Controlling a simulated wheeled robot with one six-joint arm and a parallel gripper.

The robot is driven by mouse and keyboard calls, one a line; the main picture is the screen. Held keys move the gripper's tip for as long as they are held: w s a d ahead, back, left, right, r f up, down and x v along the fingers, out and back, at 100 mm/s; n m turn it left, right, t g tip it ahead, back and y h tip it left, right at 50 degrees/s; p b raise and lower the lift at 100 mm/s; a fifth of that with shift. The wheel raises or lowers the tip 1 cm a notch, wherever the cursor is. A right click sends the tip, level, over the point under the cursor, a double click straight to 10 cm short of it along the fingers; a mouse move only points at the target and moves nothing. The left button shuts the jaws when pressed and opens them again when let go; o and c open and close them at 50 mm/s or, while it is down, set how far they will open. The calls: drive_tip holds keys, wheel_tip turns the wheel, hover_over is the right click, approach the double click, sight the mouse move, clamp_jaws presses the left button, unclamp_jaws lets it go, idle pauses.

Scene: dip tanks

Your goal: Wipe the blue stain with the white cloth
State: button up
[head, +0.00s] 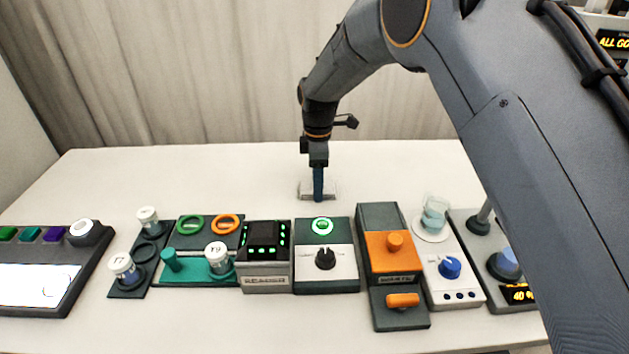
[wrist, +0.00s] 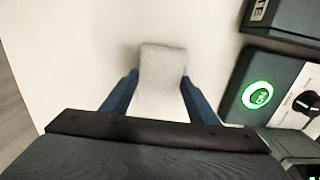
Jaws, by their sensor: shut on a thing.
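The white cloth (wrist: 163,68) is a pale block-like pad between my gripper's blue fingers in the wrist view. In the head view the cloth (head: 332,188) shows at the fingers' lower end, at the table surface. My gripper (head: 318,196) points straight down and is shut on the cloth, behind the row of devices. In the wrist view my gripper (wrist: 157,92) has a finger on each side of the cloth. I see no blue stain on the bare table in either view; whether it lies under the cloth cannot be told.
The white table (head: 200,175) is clear around the gripper. In front stand a device with a green-lit ring (head: 323,226), a reader (head: 265,270), an orange-topped box (head: 391,252), and a glass of pale blue liquid (head: 435,214). Jars (head: 126,270) stand at left.

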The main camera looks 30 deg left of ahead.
drive_tip(key=shift+w+d, duration=0.35)
drive_tip(key=shift+d, duration=0.35)
drive_tip(key=r, duration=0.1)
drive_tip(key=r+p, duration=0.1)
drive_tip(key=r, duration=0.1)
drive_tip(key=shift+w+d+r, duration=0.15)
drive_tip(key=shift+w+d, duration=0.05)
drive_tip(key=shift+d, duration=0.1)
drive_tip(key=shift+r+p, duration=1.15)
drive_tip(key=shift+r, duration=1.25)
drive_tip(key=shift+s+a, duration=0.1)
drive_tip(key=shift+a, duration=0.05)
